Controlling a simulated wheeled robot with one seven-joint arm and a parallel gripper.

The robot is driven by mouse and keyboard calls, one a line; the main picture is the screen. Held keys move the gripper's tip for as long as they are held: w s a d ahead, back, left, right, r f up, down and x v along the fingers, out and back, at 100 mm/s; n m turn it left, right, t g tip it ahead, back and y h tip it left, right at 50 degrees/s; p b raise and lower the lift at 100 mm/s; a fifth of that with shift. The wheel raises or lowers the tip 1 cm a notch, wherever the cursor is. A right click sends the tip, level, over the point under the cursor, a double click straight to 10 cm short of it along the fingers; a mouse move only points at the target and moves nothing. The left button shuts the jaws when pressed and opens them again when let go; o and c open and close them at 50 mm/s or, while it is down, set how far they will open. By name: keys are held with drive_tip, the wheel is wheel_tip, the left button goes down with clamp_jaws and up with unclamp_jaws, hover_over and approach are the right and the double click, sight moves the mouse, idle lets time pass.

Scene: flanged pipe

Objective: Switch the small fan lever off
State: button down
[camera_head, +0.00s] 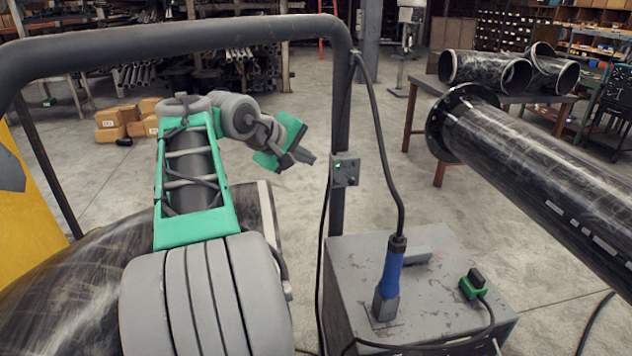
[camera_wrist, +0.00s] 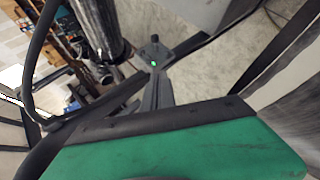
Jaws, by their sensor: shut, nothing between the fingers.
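A small grey switch box (camera_head: 345,171) with a lit green light is fixed to the dark upright post, right of my gripper in the head view. Small dark knobs or levers sit on its face, too small to tell their position. My gripper (camera_head: 306,157) is shut and empty, pointing right toward the box with a gap between them. I cannot tell contact there.
The dark tube frame (camera_head: 341,110) arches around my arm. A grey metal cabinet (camera_head: 430,315) stands below the box, holding a blue-handled tool (camera_head: 391,270) with a cable and a green plug (camera_head: 474,285). A large flanged pipe (camera_head: 540,165) is at right.

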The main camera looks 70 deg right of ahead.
approach(349, 179)
drive_tip(key=w+d+f, duration=0.2)
drive_tip(key=w+d, duration=0.1)
drive_tip(key=d, duration=0.1)
drive_tip(key=s, duration=0.1)
drive_tip(key=s+d+f+p, duration=0.1)
drive_tip(key=s+f, duration=0.1)
drive_tip(key=shift+s+d+f, duration=0.1)
drive_tip(key=shift+d+f, duration=0.05)
drive_tip(key=shift+d, duration=0.15)
idle(0.3)
